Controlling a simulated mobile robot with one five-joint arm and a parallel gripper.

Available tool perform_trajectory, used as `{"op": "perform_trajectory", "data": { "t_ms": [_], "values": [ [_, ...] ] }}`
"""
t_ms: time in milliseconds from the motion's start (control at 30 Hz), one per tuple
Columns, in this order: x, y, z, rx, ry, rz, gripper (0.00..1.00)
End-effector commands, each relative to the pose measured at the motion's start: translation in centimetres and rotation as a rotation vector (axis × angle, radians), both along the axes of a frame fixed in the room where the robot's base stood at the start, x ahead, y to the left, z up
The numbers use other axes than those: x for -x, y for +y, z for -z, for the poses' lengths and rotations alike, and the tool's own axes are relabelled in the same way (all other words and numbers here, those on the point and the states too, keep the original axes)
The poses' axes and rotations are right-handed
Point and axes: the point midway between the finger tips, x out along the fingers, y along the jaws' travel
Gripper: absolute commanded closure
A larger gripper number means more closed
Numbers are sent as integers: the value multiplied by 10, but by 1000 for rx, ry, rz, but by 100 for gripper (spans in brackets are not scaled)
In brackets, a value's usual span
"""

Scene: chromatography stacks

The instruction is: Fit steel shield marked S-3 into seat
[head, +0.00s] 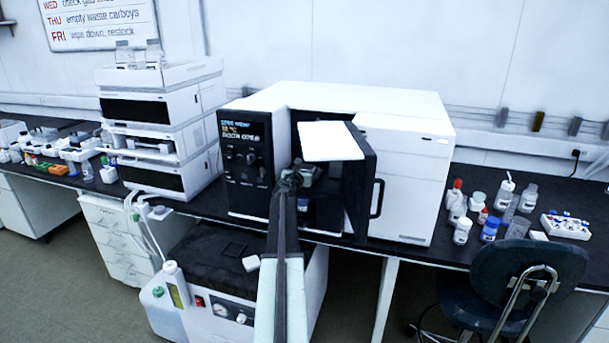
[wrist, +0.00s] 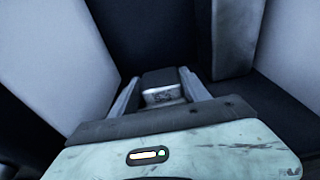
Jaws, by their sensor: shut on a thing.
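My gripper (wrist: 160,82) is shut on a small block with a dark top and a shiny metallic face, which looks like the steel shield (wrist: 163,97). A mark on its face is too small to read. In the head view my gripper (head: 299,174) is at the open front of the white instrument (head: 405,140), just left of its open dark door (head: 362,180). The held piece cannot be made out there. The seat cannot be told apart in the dark chamber; dark and pale grey walls surround the gripper in the wrist view.
A white flat panel (head: 330,141) juts out above the opening, close over my gripper. The door's handle (head: 377,198) sticks out at right. A stack of white modules (head: 160,130) stands left. Bottles (head: 489,229) and a chair (head: 525,270) are at right.

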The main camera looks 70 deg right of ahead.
Motion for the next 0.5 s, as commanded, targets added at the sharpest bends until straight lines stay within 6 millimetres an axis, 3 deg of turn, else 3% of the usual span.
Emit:
{"op": "perform_trajectory", "data": {
  "t_ms": [167,200,267,500],
  "values": [
    [-1,0,2,0,0,-1,100],
    [-1,0,3,0,0,-1,43],
    [-1,0,1,0,0,-1,26],
    [-1,1,2,0,0,-1,24]
  ]
}}
